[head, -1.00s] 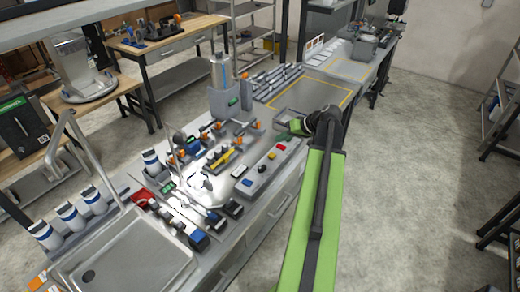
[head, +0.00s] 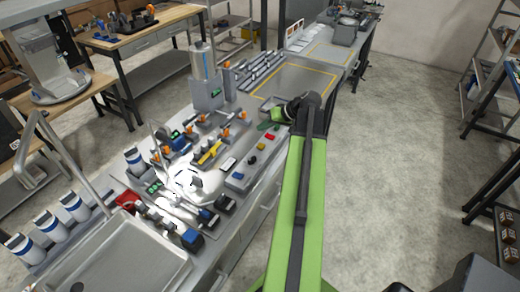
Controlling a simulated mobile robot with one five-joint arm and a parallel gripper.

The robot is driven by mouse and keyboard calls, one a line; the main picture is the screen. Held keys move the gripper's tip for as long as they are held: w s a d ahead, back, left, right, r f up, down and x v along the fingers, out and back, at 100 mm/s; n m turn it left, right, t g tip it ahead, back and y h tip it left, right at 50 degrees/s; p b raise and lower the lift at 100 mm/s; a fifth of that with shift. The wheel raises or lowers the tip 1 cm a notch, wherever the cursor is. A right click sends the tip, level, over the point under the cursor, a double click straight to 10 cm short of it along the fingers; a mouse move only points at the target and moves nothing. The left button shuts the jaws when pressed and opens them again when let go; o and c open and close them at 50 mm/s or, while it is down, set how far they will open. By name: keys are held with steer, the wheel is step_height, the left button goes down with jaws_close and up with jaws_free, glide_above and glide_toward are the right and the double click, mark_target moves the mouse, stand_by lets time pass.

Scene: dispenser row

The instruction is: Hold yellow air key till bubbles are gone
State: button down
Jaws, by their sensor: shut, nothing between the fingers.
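The yellow key (head: 260,146) is a small button on a long grey key box (head: 236,187) along the front edge of the bench. A red key (head: 270,136) sits beyond it on the same box, and darker keys sit on its nearer part. My gripper (head: 266,126) is at the far end of the box, close to the red key and apart from the yellow key. Its fingers are shut and look empty. The fingertips are small and partly hidden by my wrist. I cannot make out any bubbles.
A grey dispenser with a steel cylinder (head: 204,66) stands behind the box. Orange-topped valves and a yellow-handled part (head: 210,153) stand left of it. A sink (head: 118,265) is at the near left. A yellow-outlined area (head: 292,84) beyond my gripper is mostly clear.

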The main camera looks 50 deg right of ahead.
mark_target(263, 146)
step_height(263, 146, down, 6)
steer(key=b, duration=0.5)
steer(key=shift+f, duration=0.15)
stand_by(1.5)
steer(key=shift+f+b, duration=0.4)
steer(key=shift+b, duration=0.1)
steer(key=shift+f+b, duration=0.5)
steer(key=shift+b, duration=0.05)
stand_by(4.5)
